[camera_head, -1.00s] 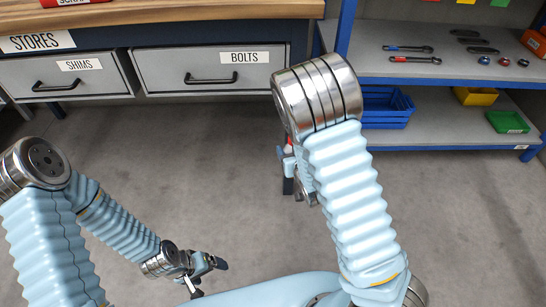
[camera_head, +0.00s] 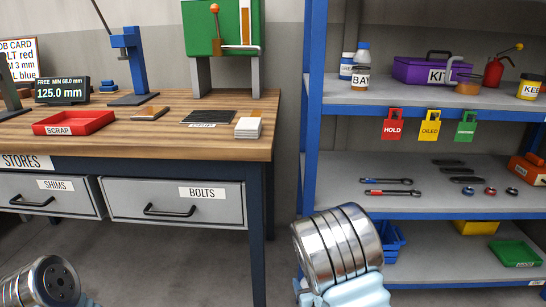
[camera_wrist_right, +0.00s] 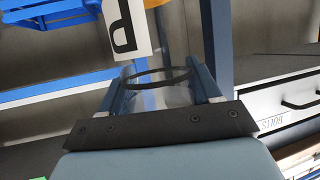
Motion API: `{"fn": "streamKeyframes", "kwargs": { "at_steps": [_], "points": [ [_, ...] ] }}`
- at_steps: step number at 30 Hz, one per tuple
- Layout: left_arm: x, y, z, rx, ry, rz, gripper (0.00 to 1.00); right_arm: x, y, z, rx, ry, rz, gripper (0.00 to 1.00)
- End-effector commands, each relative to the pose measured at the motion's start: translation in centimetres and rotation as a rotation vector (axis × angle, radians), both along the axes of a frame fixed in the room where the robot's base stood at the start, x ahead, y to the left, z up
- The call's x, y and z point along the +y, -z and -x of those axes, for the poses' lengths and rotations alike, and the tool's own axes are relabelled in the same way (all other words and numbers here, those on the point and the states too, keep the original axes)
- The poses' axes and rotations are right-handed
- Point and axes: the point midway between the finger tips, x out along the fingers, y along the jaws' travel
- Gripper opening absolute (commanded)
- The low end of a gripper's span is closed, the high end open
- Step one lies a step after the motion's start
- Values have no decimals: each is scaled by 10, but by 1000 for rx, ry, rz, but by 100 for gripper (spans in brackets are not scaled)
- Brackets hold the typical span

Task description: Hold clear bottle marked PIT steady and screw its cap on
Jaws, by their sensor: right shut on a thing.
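The clear bottle (camera_wrist_right: 172,97) is between the fingers of my right gripper (camera_wrist_right: 157,76) in the right wrist view. The gripper is shut on it. The bottle has a white label (camera_wrist_right: 124,30) with a large black P showing; the rest of the marking is out of sight. A dark ring runs around the bottle between the fingers. A small orange patch shows at the top edge of that view; I cannot tell if it is the cap. My left gripper is out of both current views, and no loose cap can be made out.
A workbench (camera_head: 180,150) with a red scrap tray (camera_head: 74,123) and drawers stands at the left in the head view. A blue-framed shelf unit (camera_head: 430,212) with bottles, a purple kit box (camera_head: 425,70) and wrenches is at the right. Bare floor lies between them.

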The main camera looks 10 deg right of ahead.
Motion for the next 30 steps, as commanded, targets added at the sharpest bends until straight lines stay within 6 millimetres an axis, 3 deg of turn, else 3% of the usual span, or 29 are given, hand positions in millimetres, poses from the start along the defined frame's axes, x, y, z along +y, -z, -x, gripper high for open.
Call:
{"fn": "streamKeyframes", "kwargs": {
  "at_steps": [10, 14, 17, 19, 20, 24, 27, 30],
  "points": [
    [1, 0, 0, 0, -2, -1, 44, 0, 0, 0, 0, -1, 0, 0],
    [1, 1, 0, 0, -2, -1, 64, 2, -4, -8, -4, -1, -2, 0],
    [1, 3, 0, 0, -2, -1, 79, 9, -17, -31, -11, -5, -3, 0],
    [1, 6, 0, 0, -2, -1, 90, 17, -36, -56, -16, -12, -6, 0],
    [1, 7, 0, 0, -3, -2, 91, 21, -48, -68, -18, -17, -7, 0],
    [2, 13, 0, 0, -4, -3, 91, 36, -126, -113, -24, -62, -10, 0],
    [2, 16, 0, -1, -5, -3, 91, 41, -190, -127, -25, -111, -11, 0],
    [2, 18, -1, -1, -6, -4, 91, 39, -255, -127, -25, -165, -15, 0]
  ]
}}
